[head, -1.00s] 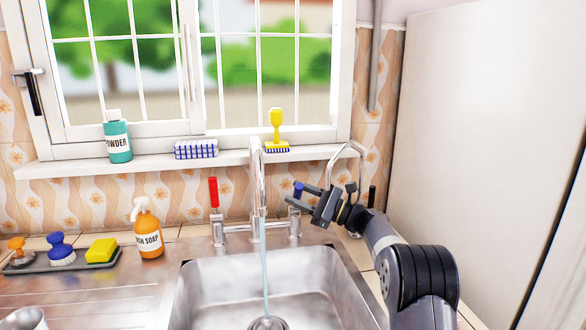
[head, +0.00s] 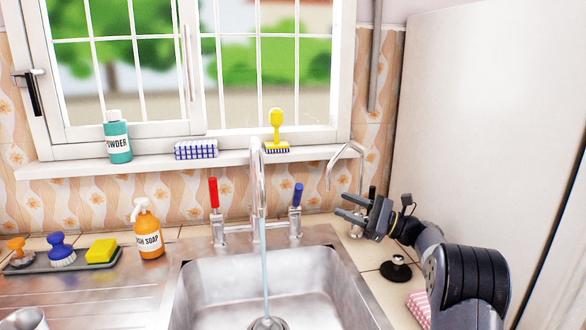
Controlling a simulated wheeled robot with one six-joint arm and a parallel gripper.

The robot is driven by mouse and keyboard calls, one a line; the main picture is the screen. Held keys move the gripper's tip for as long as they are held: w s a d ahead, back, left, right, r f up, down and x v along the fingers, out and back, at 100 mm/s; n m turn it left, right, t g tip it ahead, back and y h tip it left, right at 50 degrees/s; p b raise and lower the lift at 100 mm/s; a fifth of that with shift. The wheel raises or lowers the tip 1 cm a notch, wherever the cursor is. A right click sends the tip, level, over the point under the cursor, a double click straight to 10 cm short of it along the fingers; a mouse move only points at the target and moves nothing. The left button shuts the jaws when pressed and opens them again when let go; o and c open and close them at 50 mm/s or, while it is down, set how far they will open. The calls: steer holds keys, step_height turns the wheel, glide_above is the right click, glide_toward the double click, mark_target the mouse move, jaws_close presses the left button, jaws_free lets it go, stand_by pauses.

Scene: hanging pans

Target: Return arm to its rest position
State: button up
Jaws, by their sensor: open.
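My gripper (head: 345,208) is open and empty at the right of the sink, its two dark fingers pointing left. It is apart from the faucet (head: 259,190) and from the blue tap handle (head: 297,195), which stands upright on the faucet's right side. The red tap handle (head: 213,192) stands upright on the left side. A thin stream of water (head: 265,270) runs from the faucet into the metal sink (head: 215,290). My arm hides part of the counter at the right.
A small curved tap (head: 330,170) stands right behind my gripper. A tall white panel (head: 480,120) rises at the right. A soap bottle (head: 148,235) stands left of the sink.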

glide_toward(297, 191)
steer(key=w+a, duration=0.4)
steer(key=p+x, duration=0.1)
steer(key=x, duration=0.4)
steer(key=shift+a+r, duration=0.1)
steer(key=shift+a, duration=0.15)
steer(key=shift+w+r+m+h+p, duration=0.1)
steer(key=shift+w+m+h+p, duration=0.2)
steer(key=shift+m+p, duration=0.35)
steer(key=shift+w+m+p, duration=0.15)
steer(key=shift+m+p, duration=0.1)
steer(key=shift+p, duration=0.25)
steer(key=shift+f+h, duration=0.2)
steer(key=shift+h, duration=0.1)
